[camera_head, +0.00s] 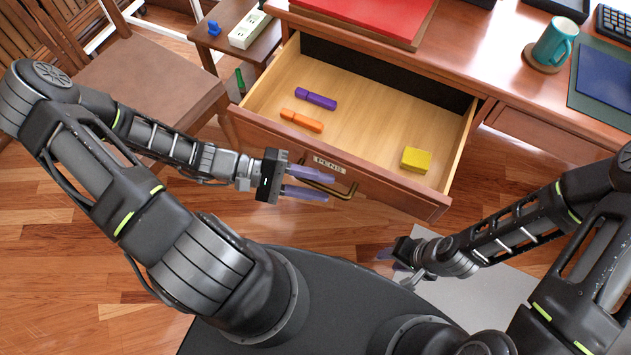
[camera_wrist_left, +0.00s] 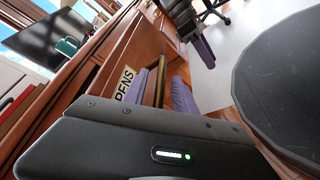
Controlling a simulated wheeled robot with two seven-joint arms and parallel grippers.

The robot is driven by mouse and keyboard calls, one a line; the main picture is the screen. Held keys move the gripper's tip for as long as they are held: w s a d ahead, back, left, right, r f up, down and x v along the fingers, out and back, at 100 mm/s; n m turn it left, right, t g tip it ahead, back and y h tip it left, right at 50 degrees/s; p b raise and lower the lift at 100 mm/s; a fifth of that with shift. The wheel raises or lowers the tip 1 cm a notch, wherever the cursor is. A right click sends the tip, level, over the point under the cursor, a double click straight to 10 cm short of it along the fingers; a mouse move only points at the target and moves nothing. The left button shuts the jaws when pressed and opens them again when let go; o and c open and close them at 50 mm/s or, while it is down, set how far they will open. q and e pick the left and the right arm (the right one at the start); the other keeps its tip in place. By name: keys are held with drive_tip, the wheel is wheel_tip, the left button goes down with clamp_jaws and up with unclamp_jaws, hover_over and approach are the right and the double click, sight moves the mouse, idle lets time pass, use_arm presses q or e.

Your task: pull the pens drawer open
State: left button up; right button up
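The pens drawer (camera_head: 347,166) stands pulled well out from the wooden desk, its inside showing. Its front bears a PENS label (camera_head: 328,165), also seen in the left wrist view (camera_wrist_left: 124,83). A brass handle (camera_head: 345,191) is on the drawer front. My left gripper (camera_head: 318,183) is at the handle, fingers apart on either side of the brass bar (camera_wrist_left: 160,82); it looks open, with gaps beside the bar. My right gripper (camera_head: 389,260) is away from the drawer, low at the right, its fingers apart and empty.
The drawer holds a purple marker (camera_head: 316,98), an orange marker (camera_head: 302,121) and a yellow block (camera_head: 416,160). A brown chair (camera_head: 150,75) stands at the left. A teal mug (camera_head: 555,43) is on the desk. Bare floor lies between the drawer and my base.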

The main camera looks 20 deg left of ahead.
use_arm(q)
drive_tip(key=v, duration=0.8)
drive_tip(key=shift+p, duration=0.35)
